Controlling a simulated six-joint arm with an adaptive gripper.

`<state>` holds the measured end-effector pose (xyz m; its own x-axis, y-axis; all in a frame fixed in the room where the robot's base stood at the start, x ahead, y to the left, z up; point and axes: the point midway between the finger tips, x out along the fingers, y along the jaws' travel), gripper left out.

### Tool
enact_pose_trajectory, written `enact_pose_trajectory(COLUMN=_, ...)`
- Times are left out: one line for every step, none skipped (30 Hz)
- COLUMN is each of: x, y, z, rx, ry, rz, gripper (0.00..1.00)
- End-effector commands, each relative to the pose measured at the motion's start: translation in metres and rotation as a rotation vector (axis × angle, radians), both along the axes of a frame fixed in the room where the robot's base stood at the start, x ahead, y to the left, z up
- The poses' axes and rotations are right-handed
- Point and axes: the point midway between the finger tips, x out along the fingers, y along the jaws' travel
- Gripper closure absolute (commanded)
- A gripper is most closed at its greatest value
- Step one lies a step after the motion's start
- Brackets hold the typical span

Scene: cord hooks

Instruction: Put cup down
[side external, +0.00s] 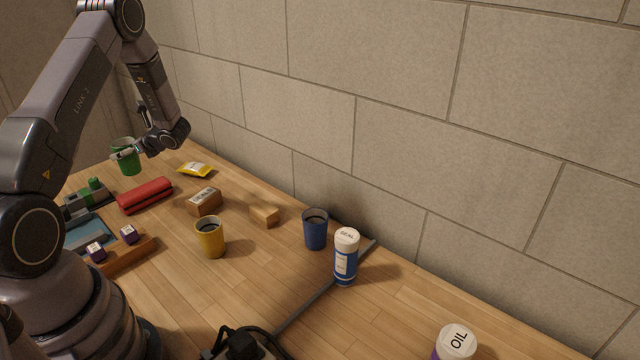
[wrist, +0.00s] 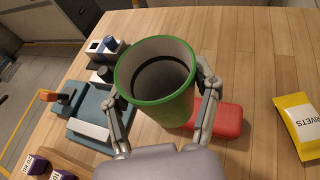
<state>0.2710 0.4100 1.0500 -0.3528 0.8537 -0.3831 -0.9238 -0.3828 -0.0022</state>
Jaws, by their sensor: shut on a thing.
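A green cup (wrist: 176,104) with a grey inside is upright between the fingers of my gripper (wrist: 165,95) in the wrist view. My gripper is shut on it. In the side external view the green cup (side external: 125,158) is at the far left of the table, held by my gripper (side external: 128,154) from its right side. I cannot tell whether the base of the cup touches the table. A yellow cup (side external: 210,240) and a blue cup (side external: 315,230) stand upright on the table, apart from my gripper.
A red case (side external: 146,196) lies close to the green cup. The wall runs along the back. Bare wood shows beyond the cup.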

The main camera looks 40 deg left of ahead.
Motion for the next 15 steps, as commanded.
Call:
enact_pose_trajectory(x=0.004, y=0.007, z=-0.012, rx=-0.002, ry=0.002, rz=0.001, gripper=0.66)
enact_pose_trajectory(x=0.007, y=0.011, z=-0.017, rx=-0.001, ry=0.002, rz=0.001, gripper=0.66)
enact_pose_trajectory(x=0.009, y=0.015, z=-0.023, rx=-0.001, ry=0.002, rz=0.001, gripper=0.66)
enact_pose_trajectory(x=0.011, y=0.018, z=-0.027, rx=-0.001, ry=0.002, rz=0.001, gripper=0.66)
enact_pose_trajectory(x=0.012, y=0.020, z=-0.030, rx=-0.001, ry=0.002, rz=0.001, gripper=0.66)
enact_pose_trajectory(x=0.014, y=0.022, z=-0.033, rx=0.000, ry=0.001, rz=0.002, gripper=0.66)
enact_pose_trajectory(x=0.015, y=0.024, z=-0.035, rx=0.000, ry=0.000, rz=0.001, gripper=0.66)
enact_pose_trajectory(x=0.016, y=0.025, z=-0.037, rx=0.000, ry=0.000, rz=0.001, gripper=0.66)
enact_pose_trajectory(x=0.017, y=0.026, z=-0.038, rx=-0.001, ry=0.001, rz=0.001, gripper=0.66)
enact_pose_trajectory(x=0.017, y=0.027, z=-0.039, rx=0.000, ry=0.000, rz=0.001, gripper=0.66)
enact_pose_trajectory(x=0.018, y=0.028, z=-0.041, rx=0.000, ry=0.000, rz=0.001, gripper=0.66)
enact_pose_trajectory(x=0.019, y=0.030, z=-0.044, rx=-0.001, ry=0.001, rz=0.001, gripper=0.66)
enact_pose_trajectory(x=0.020, y=0.031, z=-0.048, rx=-0.001, ry=0.002, rz=0.001, gripper=0.66)
enact_pose_trajectory(x=0.020, y=0.030, z=-0.052, rx=-0.002, ry=0.003, rz=0.001, gripper=0.66)
enact_pose_trajectory(x=0.020, y=0.030, z=-0.059, rx=-0.002, ry=0.003, rz=0.002, gripper=0.66)
